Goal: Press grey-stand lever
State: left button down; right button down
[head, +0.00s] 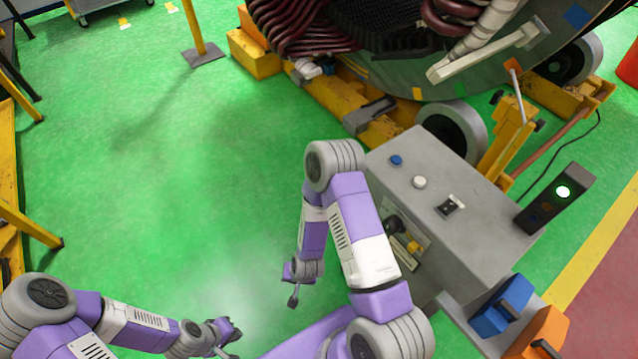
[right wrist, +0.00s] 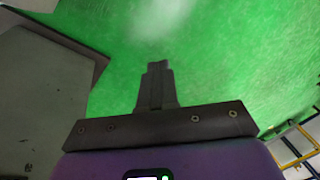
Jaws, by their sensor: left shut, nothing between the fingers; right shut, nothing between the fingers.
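The grey stand (head: 455,170) is a box at the right of the head view, with a blue button, a white button and a black switch (head: 449,206) on its sloped top. On its near side, a dark knob-like part (head: 393,223) and a yellow piece (head: 413,247) show beside my right arm; I cannot tell which is the lever. My right arm hides part of that side. My right gripper (head: 293,300) is shut and empty, pointing down left of the stand, apart from it. The right wrist view shows its closed fingers (right wrist: 157,82) over green floor. My left gripper (head: 230,354) is shut and empty at the bottom.
Blue (head: 500,306) and orange (head: 541,335) blocks sit at the bottom right. A large stator on yellow rollers (head: 365,122) is behind. Grey panel (right wrist: 40,90) fills the wrist view's left.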

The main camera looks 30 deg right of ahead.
jog(key=w+d+m+t+h, duration=0.6)
jog(key=w+d+m+h, duration=0.55)
jog(key=w, duration=0.25)
jog(key=s+a+r+m+g+h, duration=0.1)
jog(key=a+r+m+h, duration=0.1)
jog(key=r+m+h, duration=0.4)
jog(key=s+a+r+m+h+b, duration=0.1)
jog(key=a+r+m+h, duration=0.2)
jog(key=r+m+h, duration=0.3)
jog(key=shift+s+a+r+m+g, duration=0.15)
jog(key=shift+a+r+m+g, duration=0.2)
jog(key=shift+m, duration=0.2)
jog(key=shift+d+h, duration=0.15)
jog(key=shift+h, duration=0.1)
jog(key=b+x, duration=0.1)
jog(key=x, duration=1.2)
jog(key=shift+d, duration=0.35)
jog(key=shift+r, duration=0.1)
